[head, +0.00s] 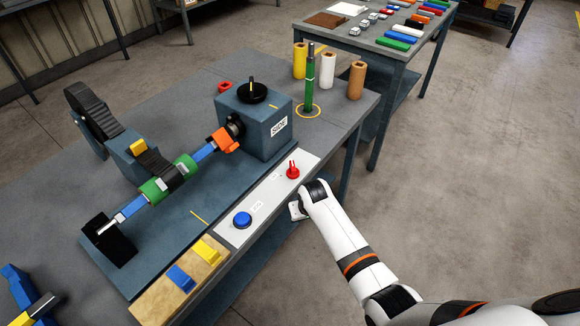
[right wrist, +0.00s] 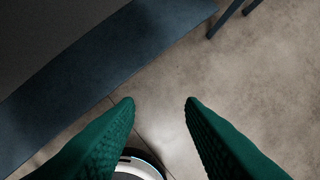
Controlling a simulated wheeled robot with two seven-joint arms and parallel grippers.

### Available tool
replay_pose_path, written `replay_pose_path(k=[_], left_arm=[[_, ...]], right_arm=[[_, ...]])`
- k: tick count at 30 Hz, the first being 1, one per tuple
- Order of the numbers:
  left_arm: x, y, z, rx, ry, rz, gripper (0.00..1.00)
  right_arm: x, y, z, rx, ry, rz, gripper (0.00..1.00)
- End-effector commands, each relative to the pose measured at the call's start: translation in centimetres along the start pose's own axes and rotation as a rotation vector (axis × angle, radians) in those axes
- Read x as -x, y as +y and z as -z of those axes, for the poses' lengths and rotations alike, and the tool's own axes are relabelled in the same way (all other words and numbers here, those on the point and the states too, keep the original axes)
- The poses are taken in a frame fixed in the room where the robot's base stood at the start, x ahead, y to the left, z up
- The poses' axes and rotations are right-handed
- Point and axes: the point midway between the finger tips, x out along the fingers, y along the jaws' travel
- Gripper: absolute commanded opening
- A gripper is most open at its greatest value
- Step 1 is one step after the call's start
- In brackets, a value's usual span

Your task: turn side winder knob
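The side winder is a blue-grey box (head: 268,125) with a "SIDE" label on the bench. In the head view, my right arm's white end (head: 298,208) is at the bench's front edge, below the red switch and well apart from the black knob; the fingers are mostly hidden there. My left gripper is not in view.
A panel (head: 265,197) along the front edge carries a red switch (head: 292,171) and a blue button (head: 242,220).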

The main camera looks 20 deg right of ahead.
Motion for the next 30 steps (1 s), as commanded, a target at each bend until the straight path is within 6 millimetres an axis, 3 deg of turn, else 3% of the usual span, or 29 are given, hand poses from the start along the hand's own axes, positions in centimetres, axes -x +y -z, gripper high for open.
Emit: replay_pose_path(k=[1,3,6,9,12,17,30], left_arm=[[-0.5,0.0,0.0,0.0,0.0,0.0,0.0],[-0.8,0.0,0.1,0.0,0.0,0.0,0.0],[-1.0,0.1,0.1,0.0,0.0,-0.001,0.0],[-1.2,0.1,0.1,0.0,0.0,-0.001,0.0],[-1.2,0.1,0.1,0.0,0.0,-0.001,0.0],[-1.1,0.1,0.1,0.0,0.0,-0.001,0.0],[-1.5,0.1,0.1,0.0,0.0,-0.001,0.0]], right_arm=[[3.3,0.2,-3.8,-0.02,-0.032,-0.001,0.35],[7.5,0.2,-7.3,-0.046,-0.052,0.0,0.35],[12.5,0.3,-11.0,-0.077,-0.072,0.001,0.35],[15.7,0.3,-13.1,-0.098,-0.081,0.002,0.35],[17.0,0.3,-13.9,-0.108,-0.082,0.003,0.35],[15.7,0.3,-14.1,-0.109,-0.077,0.004,0.35],[7.2,0.2,-14.7,-0.108,-0.078,0.003,0.35]])
